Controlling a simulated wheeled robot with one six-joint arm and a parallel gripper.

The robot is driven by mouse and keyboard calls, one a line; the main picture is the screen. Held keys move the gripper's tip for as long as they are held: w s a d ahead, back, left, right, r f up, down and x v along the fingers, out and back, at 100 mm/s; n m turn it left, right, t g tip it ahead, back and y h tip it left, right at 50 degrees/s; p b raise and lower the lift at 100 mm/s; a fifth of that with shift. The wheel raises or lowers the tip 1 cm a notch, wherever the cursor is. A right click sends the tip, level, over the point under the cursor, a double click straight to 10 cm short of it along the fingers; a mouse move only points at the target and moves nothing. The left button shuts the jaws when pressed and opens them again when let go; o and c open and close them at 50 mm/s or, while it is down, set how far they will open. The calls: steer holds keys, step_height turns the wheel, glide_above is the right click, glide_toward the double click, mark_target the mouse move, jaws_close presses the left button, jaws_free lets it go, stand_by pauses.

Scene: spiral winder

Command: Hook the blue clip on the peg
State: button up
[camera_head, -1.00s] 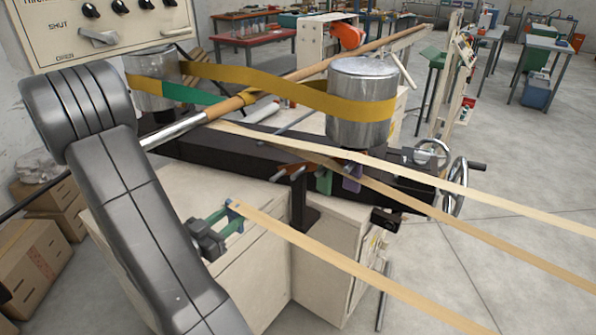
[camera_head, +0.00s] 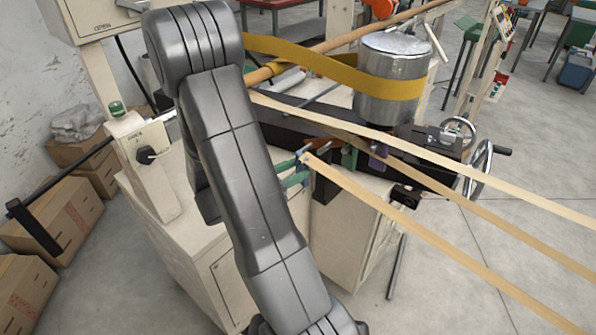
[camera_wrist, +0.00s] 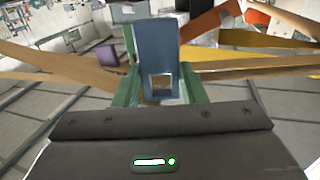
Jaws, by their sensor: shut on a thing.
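The blue clip (camera_wrist: 158,55) stands upright between the green fingers of my gripper (camera_wrist: 161,92) in the wrist view, with a square hole low in its face. In the head view my gripper (camera_head: 299,171) is shut on the clip (camera_head: 304,158), partly hidden behind my arm. A tan strip (camera_head: 390,208) runs from the clip to the lower right. The clip is close to a row of coloured parts below the dark beam: an orange-brown one (camera_head: 319,143), a green one (camera_head: 349,158) and a purple one (camera_head: 378,158). I cannot make out which part is the peg.
The dark beam (camera_head: 425,181) carries a metal drum (camera_head: 388,105) wrapped with a yellow band (camera_head: 335,72). Two more pale strips cross to the right above the held one. A handwheel (camera_head: 482,170) stands at the beam's right end. Cardboard boxes (camera_head: 52,222) lie at left.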

steer(key=w+d+f, duration=0.1)
steer(key=w+d, duration=0.5)
steer(key=w, duration=0.2)
steer(key=shift+w+f+b, duration=0.25)
steer(key=shift+b, duration=0.2)
stand_by(0.7)
steer(key=shift+d, duration=0.1)
stand_by(0.5)
steer(key=o, duration=1.1)
steer(key=shift+o, duration=0.2)
steer(key=b+v, duration=0.2)
steer(key=v, duration=1.2)
steer(key=shift+w+d, duration=0.1)
